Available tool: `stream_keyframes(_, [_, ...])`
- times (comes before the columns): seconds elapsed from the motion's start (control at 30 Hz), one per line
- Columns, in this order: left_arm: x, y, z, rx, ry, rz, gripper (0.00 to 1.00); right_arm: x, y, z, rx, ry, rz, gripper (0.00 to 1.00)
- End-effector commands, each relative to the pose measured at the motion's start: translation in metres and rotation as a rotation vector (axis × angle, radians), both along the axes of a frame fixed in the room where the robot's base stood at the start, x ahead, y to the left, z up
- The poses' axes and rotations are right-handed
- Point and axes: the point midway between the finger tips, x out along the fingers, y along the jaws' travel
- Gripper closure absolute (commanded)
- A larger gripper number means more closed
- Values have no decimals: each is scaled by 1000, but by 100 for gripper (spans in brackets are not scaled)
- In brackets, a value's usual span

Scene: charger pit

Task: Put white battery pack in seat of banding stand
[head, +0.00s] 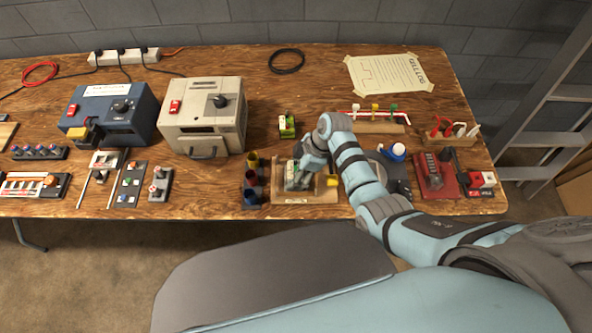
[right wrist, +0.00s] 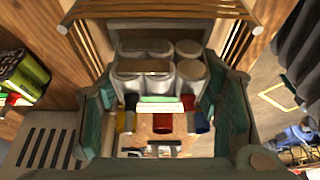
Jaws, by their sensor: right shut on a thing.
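The white battery pack (right wrist: 146,66), a cluster of several pale cylinders, sits between the fingers of my right gripper (right wrist: 160,92) in the right wrist view. The right gripper (head: 300,178) is shut on it, low over the wooden banding stand (head: 290,200) in the head view. The stand's wooden frame (right wrist: 160,8) shows just beyond the pack in the right wrist view. The gripper hides much of the pack and the seat in the head view, so I cannot tell whether the pack rests in the seat. My left gripper is not in view.
A green pack (head: 287,126) stands behind the stand. Yellow, red and blue cups (head: 251,180) stand close at its left. A beige machine (head: 203,115) and a blue machine (head: 110,112) are farther left. A red device (head: 433,175) is at the right. The table's back middle is mostly clear.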

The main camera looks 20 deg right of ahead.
Motion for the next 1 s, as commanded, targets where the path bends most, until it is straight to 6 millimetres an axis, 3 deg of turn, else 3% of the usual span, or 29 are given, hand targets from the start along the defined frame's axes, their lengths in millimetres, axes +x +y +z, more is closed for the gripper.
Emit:
stream_keyframes(0.8, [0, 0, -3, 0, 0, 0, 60, 0, 0, -4, 1, -2, 1, 85])
stream_keyframes(0.83, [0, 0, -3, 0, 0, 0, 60, 0, 0, -4, 1, -2, 1, 38])
stream_keyframes(0.97, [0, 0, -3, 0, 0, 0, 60, 0, 0, -4, 1, -1, 0, 18])
stream_keyframes(1.0, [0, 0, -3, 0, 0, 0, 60, 0, 0, -4, 1, -1, 0, 18])
